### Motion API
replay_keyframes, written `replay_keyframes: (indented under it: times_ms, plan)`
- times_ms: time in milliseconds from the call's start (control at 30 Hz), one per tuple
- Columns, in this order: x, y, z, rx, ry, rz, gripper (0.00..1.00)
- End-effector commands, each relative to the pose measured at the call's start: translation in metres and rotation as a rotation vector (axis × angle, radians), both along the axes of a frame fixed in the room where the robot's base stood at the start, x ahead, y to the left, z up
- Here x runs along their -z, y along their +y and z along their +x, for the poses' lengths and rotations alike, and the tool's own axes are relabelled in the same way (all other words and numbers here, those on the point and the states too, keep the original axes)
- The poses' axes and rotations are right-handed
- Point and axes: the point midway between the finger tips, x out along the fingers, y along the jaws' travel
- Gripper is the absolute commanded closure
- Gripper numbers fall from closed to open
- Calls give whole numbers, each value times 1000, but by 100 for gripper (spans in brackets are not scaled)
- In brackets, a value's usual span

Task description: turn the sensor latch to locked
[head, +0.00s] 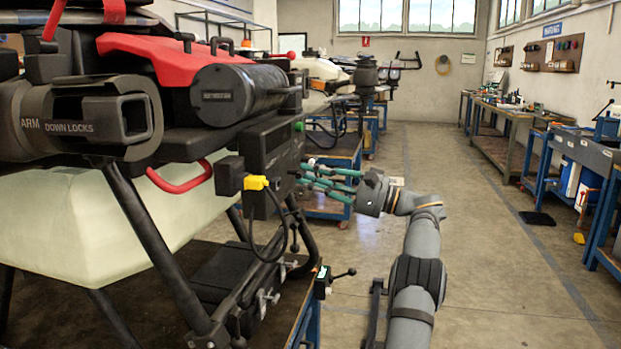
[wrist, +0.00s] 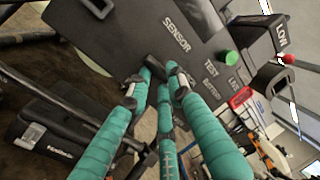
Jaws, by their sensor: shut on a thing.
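The drone's dark panel box (head: 270,148) is at the middle of the head view. In the wrist view the panel (wrist: 130,30) reads "SENSOR", with "TEST" and a partly hidden "BATTERY" beside it. The sensor latch (wrist: 156,66) is a small black handle below the word "SENSOR", mostly covered by my fingertips. My gripper (head: 307,177), with teal fingers, reaches the panel's right face from the right. In the wrist view my gripper (wrist: 160,82) is shut on the latch. The latch's exact angle and any locked mark are hidden.
A green button (wrist: 228,57) and a red knob (wrist: 289,59) are near the latch. A yellow connector (head: 256,183) with a black cable sits on the panel's near side. The drone's black legs (head: 150,235) stand below left.

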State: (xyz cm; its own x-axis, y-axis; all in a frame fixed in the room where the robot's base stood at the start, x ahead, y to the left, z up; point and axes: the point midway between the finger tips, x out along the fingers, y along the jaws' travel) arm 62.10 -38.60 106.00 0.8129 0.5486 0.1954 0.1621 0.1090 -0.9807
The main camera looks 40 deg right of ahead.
Motion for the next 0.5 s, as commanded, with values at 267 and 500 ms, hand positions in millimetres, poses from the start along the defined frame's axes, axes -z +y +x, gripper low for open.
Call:
replay_keyframes:
  times_ms: [267, 500]
  plan:
    - [2, -1, 0, 1, 1, -6, 100]
    - [2, 0, 0, 1, 1, -5, 75]
